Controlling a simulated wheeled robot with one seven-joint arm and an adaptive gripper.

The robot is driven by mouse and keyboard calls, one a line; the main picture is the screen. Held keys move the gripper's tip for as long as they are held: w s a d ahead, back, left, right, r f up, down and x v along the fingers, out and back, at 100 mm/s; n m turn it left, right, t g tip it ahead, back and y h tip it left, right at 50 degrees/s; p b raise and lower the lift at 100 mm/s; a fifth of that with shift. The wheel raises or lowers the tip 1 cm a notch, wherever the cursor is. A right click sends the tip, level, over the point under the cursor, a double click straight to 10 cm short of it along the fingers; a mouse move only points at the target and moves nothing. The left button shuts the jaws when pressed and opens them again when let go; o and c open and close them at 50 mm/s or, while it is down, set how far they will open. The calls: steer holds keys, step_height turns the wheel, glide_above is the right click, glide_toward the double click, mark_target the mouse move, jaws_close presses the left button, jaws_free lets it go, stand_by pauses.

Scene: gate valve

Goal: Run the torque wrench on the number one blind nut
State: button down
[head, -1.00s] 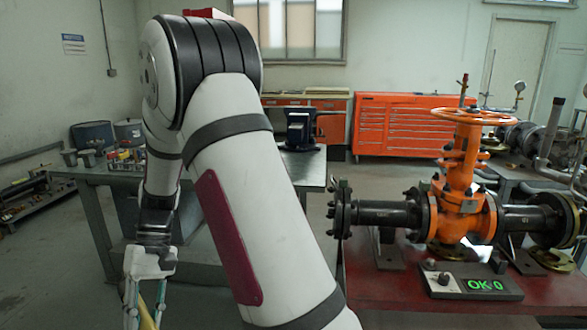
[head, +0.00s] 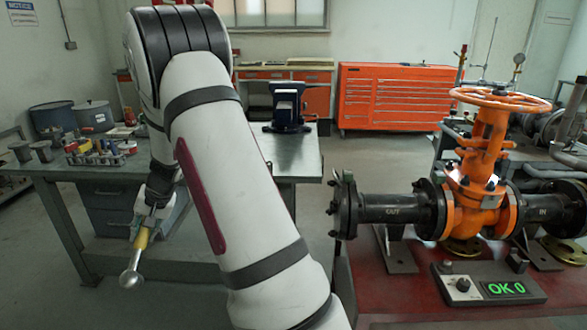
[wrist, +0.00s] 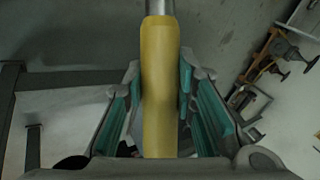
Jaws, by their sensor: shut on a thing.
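My gripper (head: 155,207) is at the left of the head view, in front of the grey bench. It is shut on the torque wrench by its yellow grip (head: 141,239), and the wrench hangs tilted with its round metal head (head: 130,280) low. In the wrist view the yellow grip (wrist: 159,85) stands between the teal-lined fingers. The blind flange (head: 345,206) with its bolts and nuts closes the left end of the black pipe marked OUT, well to the right of my gripper. I cannot tell which nut is number one.
The orange valve (head: 481,190) stands on the red table (head: 400,308). A box with a knob and a green "OK 0" display (head: 505,288) is in front. The grey bench (head: 300,160) holds a vise (head: 288,105) and small items. An orange cabinet (head: 393,97) stands behind.

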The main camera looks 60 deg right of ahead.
steer(key=s+d+r+m+h, duration=0.2)
steer(key=d+m+h, duration=0.15)
steer(key=d, duration=0.45)
steer(key=s+d+r+m+h+p, duration=0.1)
steer(key=s+d+m+h, duration=0.1)
steer(key=d+h, duration=0.35)
steer(key=s+d+r+m+h, duration=0.2)
steer(key=d+m+h, duration=0.1)
steer(key=d, duration=0.6)
steer(key=s+d+r+m+g+h, duration=0.1)
steer(key=s+d+r+m+g, duration=0.1)
steer(key=s, duration=0.5)
steer(key=s+d+r+m+g+h+p, duration=0.1)
steer(key=s+d+r+m+g, duration=0.1)
steer(key=s+g, duration=0.5)
steer(key=s+d+r+m+g+h, duration=0.1)
steer(key=s+d+r+m+g, duration=0.2)
steer(key=s, duration=0.6)
steer(key=shift+s+d+m+g+p, duration=0.2)
steer(key=shift+d+m+g+p, duration=0.2)
steer(key=shift+m+g, duration=0.4)
